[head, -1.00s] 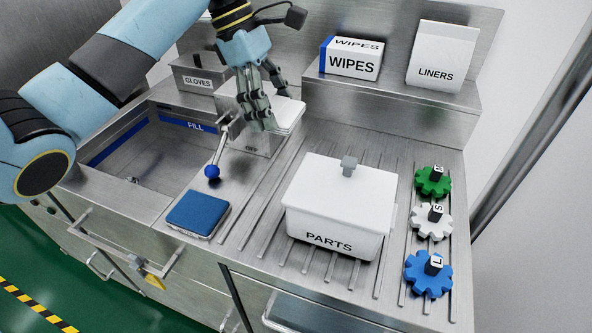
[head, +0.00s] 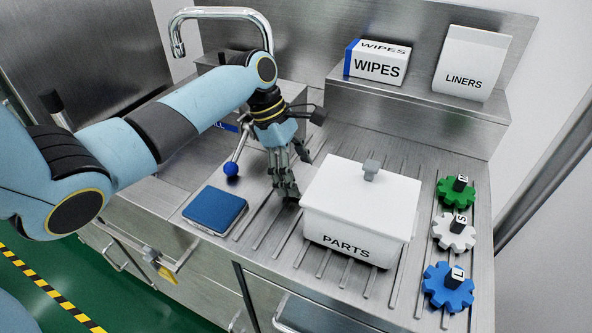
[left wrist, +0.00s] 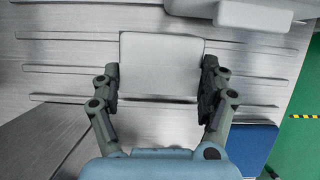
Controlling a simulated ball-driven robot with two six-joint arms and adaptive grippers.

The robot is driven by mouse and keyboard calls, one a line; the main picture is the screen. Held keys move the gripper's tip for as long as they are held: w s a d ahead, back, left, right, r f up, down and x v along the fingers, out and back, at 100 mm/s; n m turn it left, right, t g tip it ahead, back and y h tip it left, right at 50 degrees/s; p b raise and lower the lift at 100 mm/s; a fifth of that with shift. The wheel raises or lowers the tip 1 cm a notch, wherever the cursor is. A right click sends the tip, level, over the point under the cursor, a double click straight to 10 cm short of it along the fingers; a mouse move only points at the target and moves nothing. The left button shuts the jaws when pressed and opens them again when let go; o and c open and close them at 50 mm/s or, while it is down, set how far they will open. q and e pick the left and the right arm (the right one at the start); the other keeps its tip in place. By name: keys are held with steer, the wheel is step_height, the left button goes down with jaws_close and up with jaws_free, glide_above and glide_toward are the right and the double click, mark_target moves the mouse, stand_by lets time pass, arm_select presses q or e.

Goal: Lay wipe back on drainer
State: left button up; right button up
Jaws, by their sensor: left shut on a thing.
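My left gripper (head: 287,197) is low over the grooved steel drainer (head: 262,238), just left of the white PARTS box (head: 360,210). In the left wrist view the gripper (left wrist: 160,92) has a finger on each side of a pale, flat, square wipe (left wrist: 160,62) and is shut on it. The wipe lies flat against the view of the grooves. I cannot tell whether it touches the drainer. In the head view I cannot make out the wipe behind the fingers. My right gripper is not in view.
A blue pad (head: 215,210) lies left of the gripper, near a blue-knobbed lever (head: 231,169). Green (head: 456,192), white (head: 454,232) and blue (head: 447,287) knobs stand right of the box. WIPES (head: 377,65) and LINERS (head: 472,65) boxes sit on the back shelf.

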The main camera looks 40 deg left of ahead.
arm_select(q)
steer(key=o, duration=1)
steer(key=v, duration=0.7)
steer(key=shift+r+p, duration=0.25)
steer(key=shift+p, duration=0.05)
steer(key=shift+s+a, duration=0.1)
